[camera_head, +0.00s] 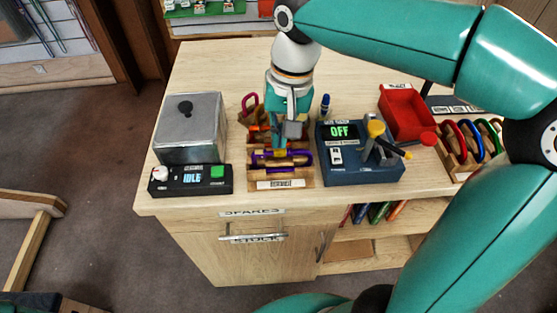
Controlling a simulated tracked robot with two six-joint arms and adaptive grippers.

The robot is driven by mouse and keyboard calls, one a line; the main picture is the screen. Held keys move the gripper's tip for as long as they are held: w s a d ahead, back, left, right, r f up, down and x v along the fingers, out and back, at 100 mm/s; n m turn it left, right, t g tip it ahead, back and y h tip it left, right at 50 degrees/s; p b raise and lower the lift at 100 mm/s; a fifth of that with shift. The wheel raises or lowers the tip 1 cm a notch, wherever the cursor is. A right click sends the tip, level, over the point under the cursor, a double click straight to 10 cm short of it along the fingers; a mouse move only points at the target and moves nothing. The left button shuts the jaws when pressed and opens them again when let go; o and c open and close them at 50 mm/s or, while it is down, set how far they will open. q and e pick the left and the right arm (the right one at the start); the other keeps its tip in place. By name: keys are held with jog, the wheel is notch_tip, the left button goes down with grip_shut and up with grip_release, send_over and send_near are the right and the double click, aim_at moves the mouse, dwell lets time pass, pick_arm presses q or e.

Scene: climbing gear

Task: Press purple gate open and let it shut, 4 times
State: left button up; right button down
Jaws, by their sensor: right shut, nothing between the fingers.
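A purple carabiner (301,161) lies in a wooden rack (268,173) on the bench, near the rack's front edge. A yellow part shows at its left end. My right gripper (283,143) points down right over the rack, just behind the purple carabiner, shut and empty. I cannot tell whether its fingertips touch the gate. The gripper hides part of the rack and the gear behind it. My left gripper is not in view.
A grey metal box (190,125) and a black panel reading IDLE (191,179) stand left. A blue tester reading OFF (357,160) with a yellow-topped lever stands close right. Farther right are a red tray (407,113) and a rack of coloured carabiners (468,148).

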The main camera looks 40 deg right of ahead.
aim_at(279, 151)
jog(key=shift+f, duration=0.15)
dwell(0.5)
jog(key=shift+f+b, duration=1.15)
jog(key=shift+f, duration=0.4)
notch_tip(279, 151, up, 7)
jog(key=p, duration=0.6)
jog(key=shift+r+p, duration=0.15)
jog(key=shift+p, duration=0.25)
